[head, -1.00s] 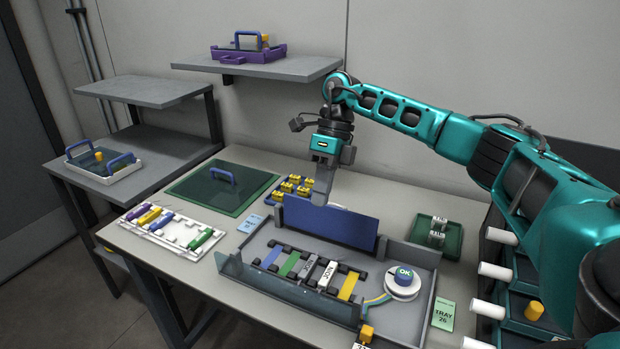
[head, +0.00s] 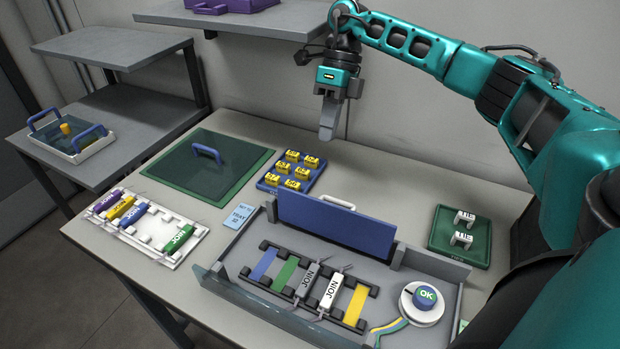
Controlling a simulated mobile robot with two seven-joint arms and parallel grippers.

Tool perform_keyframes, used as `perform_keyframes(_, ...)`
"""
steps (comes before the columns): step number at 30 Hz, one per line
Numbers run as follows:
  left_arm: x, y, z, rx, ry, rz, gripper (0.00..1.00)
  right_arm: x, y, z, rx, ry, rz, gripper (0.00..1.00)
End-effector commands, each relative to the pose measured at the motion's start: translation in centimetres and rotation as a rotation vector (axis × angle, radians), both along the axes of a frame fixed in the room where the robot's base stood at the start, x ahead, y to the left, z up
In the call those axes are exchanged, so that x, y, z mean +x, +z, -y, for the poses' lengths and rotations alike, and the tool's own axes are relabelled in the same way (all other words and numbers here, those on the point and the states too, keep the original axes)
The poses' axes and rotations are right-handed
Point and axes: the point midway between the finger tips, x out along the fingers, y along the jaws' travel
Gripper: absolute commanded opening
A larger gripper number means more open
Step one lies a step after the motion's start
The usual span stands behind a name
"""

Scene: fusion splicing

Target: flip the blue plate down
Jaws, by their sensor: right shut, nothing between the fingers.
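The blue plate (head: 335,223) stands upright, leaning slightly, along the back side of the grey splicing tray (head: 420,262). My right gripper (head: 326,134) points down in the air above and behind the plate, apart from it. Its fingers are shut and hold nothing. In front of the plate, inside the tray, lies a black rack with coloured strips and grey and white JOIN pieces (head: 318,285). A round white button with a blue OK cap (head: 425,297) sits at the tray's right end. My left gripper is not in view.
A blue tray with several yellow blocks (head: 291,171) lies behind the plate to the left. A green tray with white pieces (head: 461,236) lies at right. A green lidded board (head: 207,166) and a white holder (head: 149,226) lie at left. A clear panel (head: 262,308) edges the splicing tray's front.

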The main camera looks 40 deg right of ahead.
Motion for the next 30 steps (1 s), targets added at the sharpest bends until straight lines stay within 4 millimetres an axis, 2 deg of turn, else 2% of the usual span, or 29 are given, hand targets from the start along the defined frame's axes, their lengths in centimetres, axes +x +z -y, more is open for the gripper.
perform_keyframes(7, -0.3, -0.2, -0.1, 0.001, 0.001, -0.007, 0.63, 0.0, -0.1, 0.0, 0.0, 0.0, 0.0, 0.0)
perform_keyframes(11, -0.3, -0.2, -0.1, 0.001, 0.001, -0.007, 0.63, -0.2, -1.0, -0.4, 0.0, 0.001, -0.002, 0.0)
perform_keyframes(25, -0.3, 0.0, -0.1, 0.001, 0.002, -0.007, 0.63, -2.1, -9.6, -3.8, 0.001, 0.002, -0.005, 0.0)
perform_keyframes(26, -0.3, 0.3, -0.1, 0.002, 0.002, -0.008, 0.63, -2.2, -9.0, -4.3, 0.002, 0.005, 0.001, 0.0)
perform_keyframes(30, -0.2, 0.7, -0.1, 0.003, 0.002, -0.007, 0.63, -3.1, -8.8, -5.9, 0.0, 0.003, 0.0, 0.0)
